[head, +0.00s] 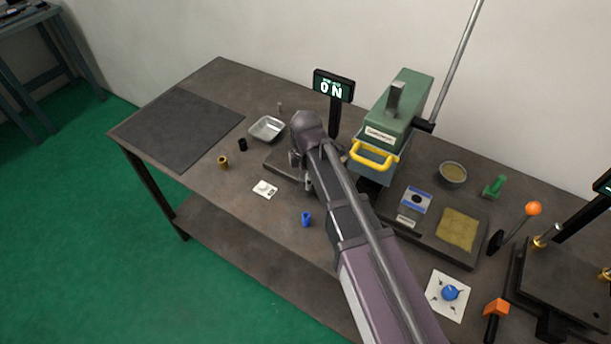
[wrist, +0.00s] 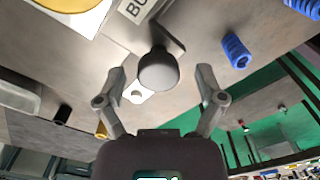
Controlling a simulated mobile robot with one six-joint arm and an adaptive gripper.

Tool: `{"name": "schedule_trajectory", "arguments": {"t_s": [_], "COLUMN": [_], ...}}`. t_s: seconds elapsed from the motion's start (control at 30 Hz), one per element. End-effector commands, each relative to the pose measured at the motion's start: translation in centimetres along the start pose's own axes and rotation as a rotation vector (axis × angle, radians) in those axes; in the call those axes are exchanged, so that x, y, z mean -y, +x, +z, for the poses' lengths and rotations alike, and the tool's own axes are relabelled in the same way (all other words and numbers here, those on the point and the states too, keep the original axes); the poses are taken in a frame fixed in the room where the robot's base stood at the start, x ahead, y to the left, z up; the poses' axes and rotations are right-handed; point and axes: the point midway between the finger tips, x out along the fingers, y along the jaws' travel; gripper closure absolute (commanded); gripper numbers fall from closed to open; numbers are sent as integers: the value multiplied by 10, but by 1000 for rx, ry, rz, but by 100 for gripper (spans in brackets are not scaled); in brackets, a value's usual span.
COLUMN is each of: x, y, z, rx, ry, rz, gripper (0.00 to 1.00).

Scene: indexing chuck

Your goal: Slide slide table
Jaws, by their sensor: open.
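My gripper (wrist: 161,78) is open, with one finger on each side of a rounded grey knob (wrist: 158,68) in the wrist view. A gap shows between the knob and each finger. The knob is on a short bar beside a plate with a partly cut-off label (wrist: 137,8). In the head view my gripper (head: 297,158) is over a low dark slab (head: 280,162), seemingly the slide table, left of the green machine (head: 404,100) with a yellow handle (head: 374,156). My arm hides the slab's right part, and the knob cannot be made out there.
A metal tray (head: 267,129), a black cylinder (head: 242,144), a brass-coloured cylinder (head: 223,162), a white card (head: 265,189) and a blue part (head: 307,218) stand around the slab. The dark mat (head: 180,128) at left is clear.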

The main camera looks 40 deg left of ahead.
Motion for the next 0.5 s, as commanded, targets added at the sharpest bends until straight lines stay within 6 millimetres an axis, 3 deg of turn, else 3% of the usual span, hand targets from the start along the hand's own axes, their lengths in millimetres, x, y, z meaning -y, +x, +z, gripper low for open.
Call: {"name": "schedule_trajectory", "arguments": {"t_s": [0.5], "x": [0], "y": [-45], "z": [-1], "rx": [0], "ry": [432], "rz": [0], "gripper": [12]}}
